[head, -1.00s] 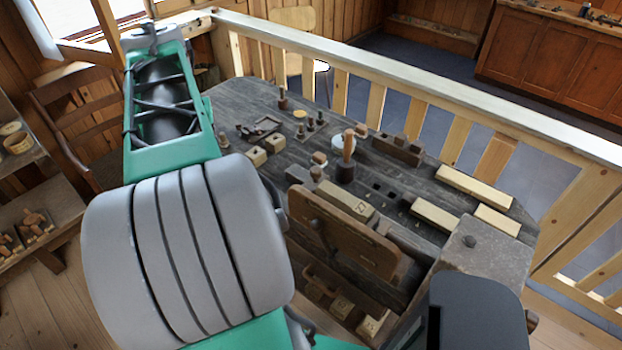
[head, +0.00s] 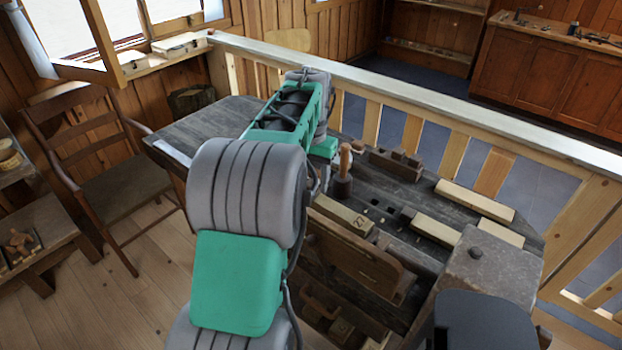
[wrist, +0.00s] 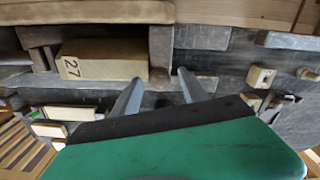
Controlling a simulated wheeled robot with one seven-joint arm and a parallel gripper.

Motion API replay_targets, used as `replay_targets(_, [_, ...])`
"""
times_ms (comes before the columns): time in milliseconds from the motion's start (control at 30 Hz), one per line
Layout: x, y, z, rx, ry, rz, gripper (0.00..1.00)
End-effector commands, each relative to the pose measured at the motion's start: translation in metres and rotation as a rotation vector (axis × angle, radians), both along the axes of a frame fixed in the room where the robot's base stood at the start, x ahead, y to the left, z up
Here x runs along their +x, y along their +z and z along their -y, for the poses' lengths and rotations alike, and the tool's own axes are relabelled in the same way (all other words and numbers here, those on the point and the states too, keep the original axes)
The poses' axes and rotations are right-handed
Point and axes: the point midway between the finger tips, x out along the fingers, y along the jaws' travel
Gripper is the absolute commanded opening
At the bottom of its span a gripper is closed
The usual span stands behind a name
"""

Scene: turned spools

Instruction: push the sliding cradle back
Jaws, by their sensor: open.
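The workbench (head: 225,122) is dark, worn wood. On it a pale block marked 27 (head: 343,214) lies lengthwise; it also shows in the wrist view (wrist: 105,58). There it sits between a brown end piece (wrist: 40,58) at left and a darker upright brown block (wrist: 160,52) at right. This may be the sliding cradle, but I cannot tell for sure. My gripper (wrist: 159,79) is open and empty, its fingertips apart and close to the dark brown block, one to each side of it. Contact cannot be told. In the head view my arm hides the gripper.
A dark-based post with a wooden handle (head: 344,168) stands on the bench near my arm. A brown upright board (head: 350,255) stands at the front side. Pale wooden bars (head: 474,201) lie at right. A slatted railing (head: 455,118) runs behind. A chair (head: 100,150) stands at left.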

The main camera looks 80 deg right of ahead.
Motion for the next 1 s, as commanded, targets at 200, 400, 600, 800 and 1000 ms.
replay_targets(200, [0.0003, 0.0003, 0.0001, -0.001, 0.001, 0.0, 0.48])
replay_targets(400, [0.0004, 0.0005, 0.0002, -0.001, 0.001, 0.0, 0.31])
replay_targets(600, [0.0007, 0.0007, 0.0001, -0.001, 0.002, 0.0, 0.15])
replay_targets(800, [0.0009, 0.0008, 0.0001, -0.002, 0.002, 0.001, 0.0])
replay_targets(1000, [0.001, 0.0009, 0.0001, -0.002, 0.003, 0.001, 0.0])
